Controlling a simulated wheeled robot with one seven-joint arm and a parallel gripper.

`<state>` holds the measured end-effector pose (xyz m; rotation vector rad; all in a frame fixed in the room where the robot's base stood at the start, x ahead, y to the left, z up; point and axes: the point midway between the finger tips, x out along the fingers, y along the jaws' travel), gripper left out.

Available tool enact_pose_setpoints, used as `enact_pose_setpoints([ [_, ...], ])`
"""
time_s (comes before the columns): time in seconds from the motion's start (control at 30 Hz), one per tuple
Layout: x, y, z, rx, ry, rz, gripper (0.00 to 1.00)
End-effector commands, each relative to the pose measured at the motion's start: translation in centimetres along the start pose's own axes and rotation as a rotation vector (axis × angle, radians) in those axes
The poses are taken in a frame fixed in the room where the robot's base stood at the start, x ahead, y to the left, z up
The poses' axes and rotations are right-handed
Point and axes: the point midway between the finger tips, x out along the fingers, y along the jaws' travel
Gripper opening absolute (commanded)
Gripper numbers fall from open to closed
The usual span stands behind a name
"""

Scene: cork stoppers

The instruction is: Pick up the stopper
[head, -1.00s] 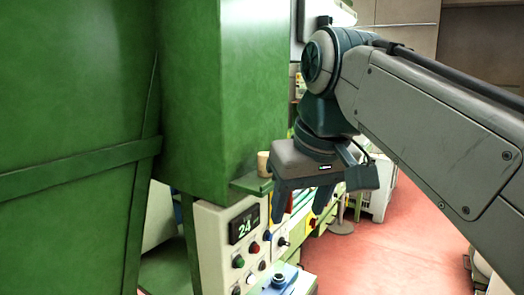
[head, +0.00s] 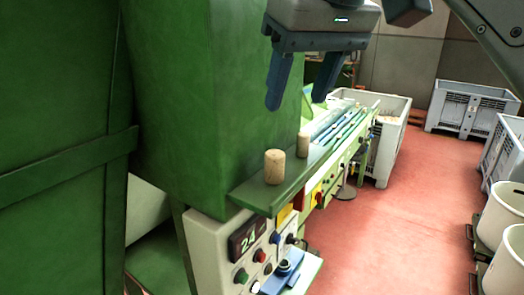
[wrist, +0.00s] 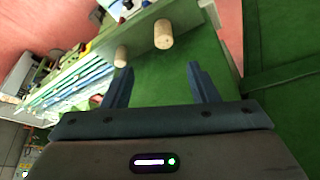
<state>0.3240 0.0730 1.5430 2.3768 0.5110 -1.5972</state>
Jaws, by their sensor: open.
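Two cork stoppers stand upright on a green ledge (head: 248,193) of the machine. The nearer, larger-looking stopper (head: 274,167) is close to the ledge's near end. The farther stopper (head: 303,145) stands behind it to the right. My gripper (head: 298,100) is open and empty, above both stoppers and apart from them. In the wrist view the nearer stopper (wrist: 163,34) and the farther stopper (wrist: 121,57) lie beyond the fingertips, and my gripper (wrist: 160,80) shows its two fingers spread.
A tall green machine wall (head: 200,90) rises directly left of the ledge. A control panel (head: 245,245) with buttons sits below it. Rails (head: 345,125) run away behind the stoppers. Grey crates (head: 465,108) and white bins (head: 500,235) stand at right. Red floor is free between.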

Motion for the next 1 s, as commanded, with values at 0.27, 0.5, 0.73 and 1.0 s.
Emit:
enact_pose_setpoints([
  [0.27,4.7,-0.7,0.1,-0.018,-0.003,-0.008,0.53],
  [0.5,7.7,-0.7,0.0,-0.017,0.000,-0.007,0.53],
  [0.73,8.9,-0.7,-0.1,-0.016,-0.001,-0.007,0.53],
  [1.0,12.4,-0.7,-0.1,-0.014,-0.002,-0.006,0.53],
])
